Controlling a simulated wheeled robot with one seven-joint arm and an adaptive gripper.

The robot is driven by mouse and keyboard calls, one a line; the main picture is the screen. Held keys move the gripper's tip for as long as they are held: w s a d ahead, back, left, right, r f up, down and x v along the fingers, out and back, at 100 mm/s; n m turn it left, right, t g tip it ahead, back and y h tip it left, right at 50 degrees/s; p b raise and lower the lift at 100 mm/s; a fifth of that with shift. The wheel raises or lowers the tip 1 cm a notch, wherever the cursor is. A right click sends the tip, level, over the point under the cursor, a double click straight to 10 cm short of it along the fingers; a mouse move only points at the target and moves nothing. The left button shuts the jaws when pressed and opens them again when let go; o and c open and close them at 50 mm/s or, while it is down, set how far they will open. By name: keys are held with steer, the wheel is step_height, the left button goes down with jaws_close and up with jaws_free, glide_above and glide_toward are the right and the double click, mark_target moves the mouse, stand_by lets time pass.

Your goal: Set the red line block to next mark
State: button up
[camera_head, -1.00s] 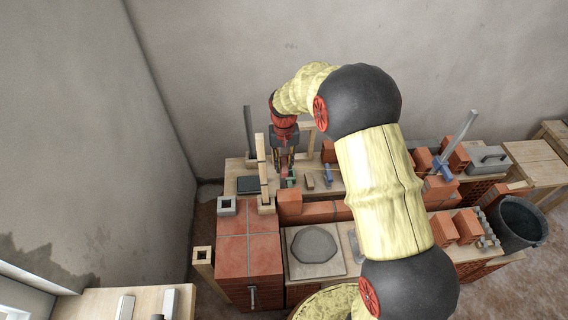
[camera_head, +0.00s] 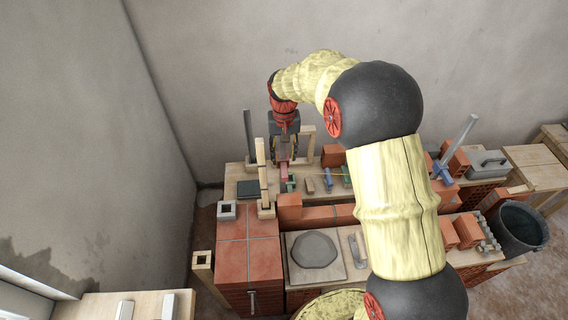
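My gripper (camera_head: 284,160) points down over the back bench, left of the picture's middle. A small red piece, seemingly the red line block (camera_head: 284,172), shows directly below and between the fingers. It appears held there, though the fingers are small and partly dark. A small green block (camera_head: 291,184) stands on the bench just to the right and below it. I cannot make out the line's marks.
A wooden post (camera_head: 262,172) stands close on the left, with a grey post (camera_head: 248,136) behind it. A wooden upright (camera_head: 309,142) stands to the right. Bricks (camera_head: 289,204) lie in front. A black bucket (camera_head: 520,226) stands far right.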

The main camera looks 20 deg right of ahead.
steer(key=shift+r, duration=2.35)
steer(key=s+r+n+t+b, duration=0.1)
steer(key=s+r, duration=0.4)
steer(key=s, duration=1)
steer(key=s+r+n+t+b, duration=0.1)
steer(key=s+r+t+b, duration=0.2)
steer(key=s, duration=1.3)
step_height(320, 180, up, 3)
steer(key=shift+s+r+t, duration=0.1)
steer(key=shift+s+t, duration=0.1)
steer(key=shift+t, duration=0.6)
steer(key=shift+c, duration=0.2)
